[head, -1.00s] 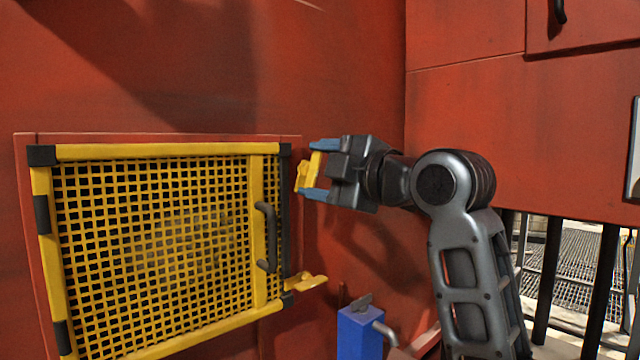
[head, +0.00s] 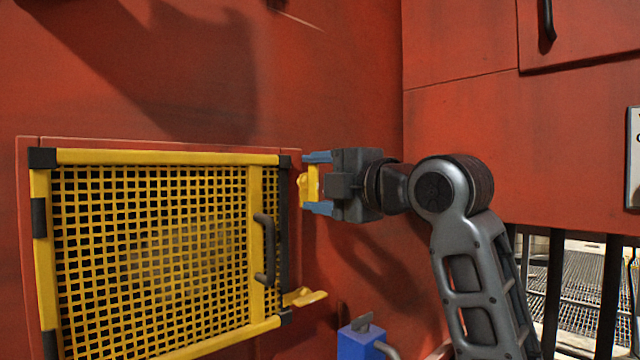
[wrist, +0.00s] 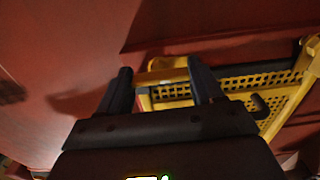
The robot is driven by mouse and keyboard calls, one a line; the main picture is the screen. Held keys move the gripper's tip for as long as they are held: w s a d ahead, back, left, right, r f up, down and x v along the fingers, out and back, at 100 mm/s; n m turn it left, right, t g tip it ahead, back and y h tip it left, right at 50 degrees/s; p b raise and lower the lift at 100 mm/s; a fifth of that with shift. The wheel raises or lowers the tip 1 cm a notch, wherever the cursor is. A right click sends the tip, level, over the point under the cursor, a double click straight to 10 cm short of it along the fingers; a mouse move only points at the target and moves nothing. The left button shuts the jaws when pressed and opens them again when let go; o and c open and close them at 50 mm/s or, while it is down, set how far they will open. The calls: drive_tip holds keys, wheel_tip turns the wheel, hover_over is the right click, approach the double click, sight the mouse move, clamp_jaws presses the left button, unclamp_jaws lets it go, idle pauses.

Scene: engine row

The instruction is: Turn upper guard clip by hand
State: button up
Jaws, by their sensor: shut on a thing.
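The upper guard clip (head: 311,186) is a small yellow piece at the upper right corner of the yellow mesh guard (head: 265,220). It stands about upright in the head view. My gripper (head: 318,184) comes from the right with its blue fingertips above and below the clip, shut on it. In the wrist view the yellow clip (wrist: 160,76) shows between the dark fingers; part of it is hidden. A second yellow clip (head: 305,298) sticks out to the right at the guard's lower right corner.
A black handle (head: 265,248) stands out from the guard's right side. A blue box (head: 359,342) with a grey lever on top is below my gripper. The red wall (head: 330,90) above is clear. Dark railings (head: 552,285) stand at the lower right.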

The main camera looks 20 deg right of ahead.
drive_tip(key=shift+w+r, duration=0.1)
drive_tip(key=o, duration=1.1)
drive_tip(key=shift+c, duration=0.2)
drive_tip(key=v, duration=0.8)
drive_tip(key=shift+b, duration=0.35)
